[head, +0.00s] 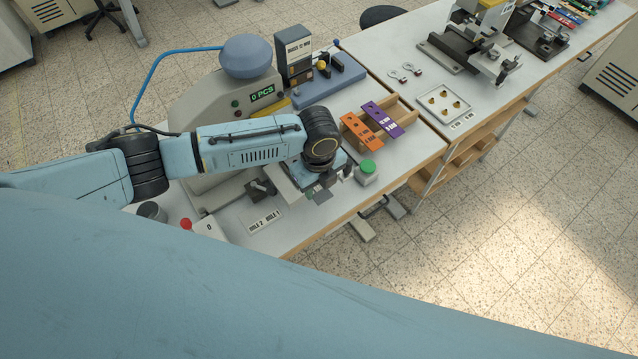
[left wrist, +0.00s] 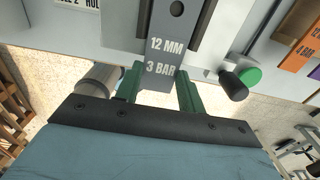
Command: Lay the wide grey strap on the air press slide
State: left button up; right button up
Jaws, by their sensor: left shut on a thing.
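The wide grey strap (left wrist: 161,58), printed "12 MM 3 BAR", lies between the green fingers of my left gripper (left wrist: 159,88) in the left wrist view. The gripper is shut on its near end. The strap's far part reaches over a lighter grey plate (left wrist: 121,28) of the air press, which seems to be the slide; I cannot tell whether they touch. In the head view the press (head: 208,103) stands behind my left arm. My left gripper (head: 335,180) is at the bench's front edge and largely hides strap and slide. My right gripper is not in view.
A green button (head: 367,168) stands close right of the gripper. An orange strap (head: 362,131) and a purple strap (head: 383,118) lie on a wooden rack. A sign (head: 264,221) and a red button (head: 186,224) are to the left. Another bench (head: 440,60) continues at the right.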

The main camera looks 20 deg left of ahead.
pick_arm(q)
jog(key=shift+w+a, duration=0.15)
jog(key=o, duration=1)
jog(key=shift+r, duration=0.15)
notch_tip(320, 180, up, 13)
jog(key=shift+r, duration=0.1)
dwell(0.4)
